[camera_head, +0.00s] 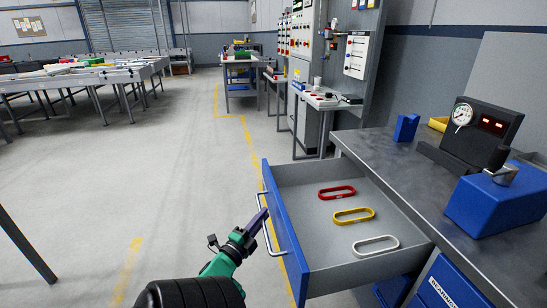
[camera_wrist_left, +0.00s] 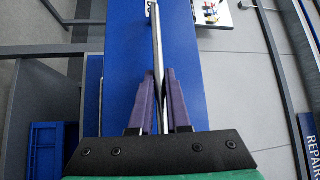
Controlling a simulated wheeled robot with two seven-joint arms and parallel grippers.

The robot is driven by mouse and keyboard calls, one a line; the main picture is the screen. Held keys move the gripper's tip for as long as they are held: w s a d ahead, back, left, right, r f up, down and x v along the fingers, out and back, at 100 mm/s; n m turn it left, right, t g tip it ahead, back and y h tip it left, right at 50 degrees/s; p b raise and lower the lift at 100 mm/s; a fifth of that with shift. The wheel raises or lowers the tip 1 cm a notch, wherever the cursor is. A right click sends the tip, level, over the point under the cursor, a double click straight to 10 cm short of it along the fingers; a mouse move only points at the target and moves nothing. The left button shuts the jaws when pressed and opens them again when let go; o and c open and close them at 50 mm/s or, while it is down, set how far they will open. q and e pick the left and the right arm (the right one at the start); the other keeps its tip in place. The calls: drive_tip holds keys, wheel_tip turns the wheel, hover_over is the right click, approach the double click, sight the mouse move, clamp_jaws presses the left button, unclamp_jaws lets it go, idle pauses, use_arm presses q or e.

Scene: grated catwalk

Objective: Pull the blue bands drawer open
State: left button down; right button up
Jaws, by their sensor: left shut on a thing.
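The drawer (camera_head: 286,232) with a blue front stands pulled out from the grey workbench. Inside its grey tray lie a red band (camera_head: 337,192), a yellow band (camera_head: 354,215) and a white band (camera_head: 376,245), all oblong loops. A silver bar handle (camera_head: 271,243) runs along the blue front. My left gripper (camera_head: 261,216) has its purple fingers closed around this handle. In the left wrist view the handle (camera_wrist_left: 156,42) passes between the fingers (camera_wrist_left: 159,75), in front of the blue drawer face (camera_wrist_left: 122,55). My right gripper is not in view.
On the bench top (camera_head: 400,155) stand a blue box (camera_head: 500,200), a dark gauge unit (camera_head: 480,130), a small blue block (camera_head: 406,127) and a yellow tray (camera_head: 438,124). A labelled blue drawer front (camera_head: 440,285) is below. The floor (camera_head: 160,170) left of the drawer is clear.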

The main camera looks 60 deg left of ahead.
use_arm(q)
drive_tip(key=shift+s+a+r, duration=0.1)
drive_tip(key=shift+s+a, duration=0.05)
drive_tip(key=shift+s, duration=0.1)
drive_tip(key=c, duration=0.9)
unclamp_jaws()
drive_tip(key=shift+f, duration=0.2)
